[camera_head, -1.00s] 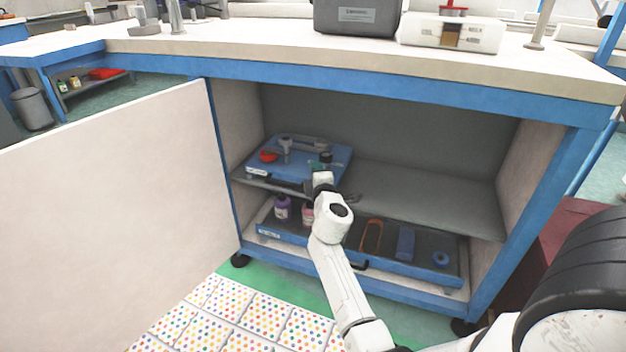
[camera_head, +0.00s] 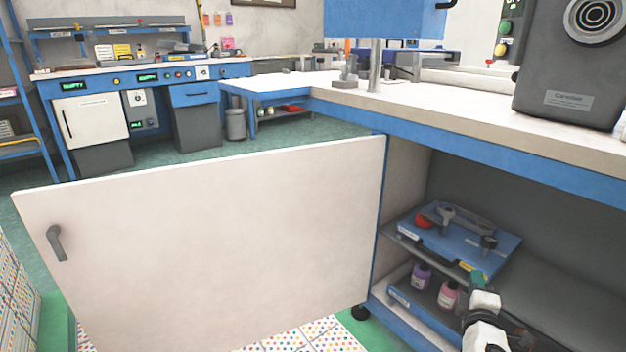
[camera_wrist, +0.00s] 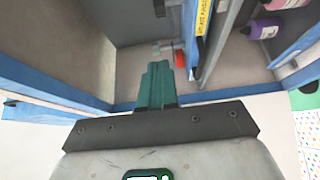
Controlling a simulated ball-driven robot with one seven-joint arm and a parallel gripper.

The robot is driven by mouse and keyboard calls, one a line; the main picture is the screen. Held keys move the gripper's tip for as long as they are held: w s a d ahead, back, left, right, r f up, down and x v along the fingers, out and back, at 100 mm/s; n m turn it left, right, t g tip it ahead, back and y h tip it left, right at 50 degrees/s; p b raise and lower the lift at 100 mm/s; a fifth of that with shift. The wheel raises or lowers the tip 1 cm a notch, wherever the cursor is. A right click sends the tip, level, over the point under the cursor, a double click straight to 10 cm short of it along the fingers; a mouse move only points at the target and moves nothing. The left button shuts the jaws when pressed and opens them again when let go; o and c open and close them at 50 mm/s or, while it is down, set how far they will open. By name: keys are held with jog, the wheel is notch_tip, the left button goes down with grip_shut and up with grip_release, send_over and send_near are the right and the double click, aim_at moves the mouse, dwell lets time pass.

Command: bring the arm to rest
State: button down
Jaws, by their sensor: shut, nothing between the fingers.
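My gripper (camera_head: 474,279) shows at the lower right of the head view, in front of the open cabinet by the front right corner of the upper blue tray (camera_head: 508,246). In the wrist view its teal fingers (camera_wrist: 155,86) are together, with nothing between them. They point into the cabinet, beside the tray's edge with its yellow label (camera_wrist: 202,20). Most of my arm is below the head view's frame.
The open cabinet door (camera_head: 210,240) stands wide to the left, with a dark handle (camera_head: 57,243). A purple bottle (camera_head: 421,276) and a pink bottle (camera_head: 447,294) stand in the lower tray. The worktop (camera_head: 480,120) overhangs the cabinet.

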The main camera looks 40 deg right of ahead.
jog(key=s+a+f+m+g+y, duration=0.35)
jog(key=a+f, duration=0.25)
jog(key=a, duration=0.3)
jog(key=s+a+f+m+g+y, duration=0.25)
jog(key=a+f+m+y, duration=0.3)
jog(key=a, duration=0.35)
jog(key=s+a+f+n+g+y+p, duration=0.1)
jog(key=s+a+y, duration=0.25)
jog(key=a, duration=0.45)
jog(key=s+a+f+n+g+y+p, duration=0.1)
jog(key=s+a+g+y, duration=0.2)
jog(key=a, duration=0.6)
notch_tip(320, 180, up, 36)
jog(key=t+p, duration=0.1)
jog(key=p, duration=3.6)
jog(key=shift+s+d+r, duration=0.25)
jog(key=shift+s+d, duration=0.15)
jog(key=shift+d, duration=0.05)
jog(key=shift+h, duration=0.25)
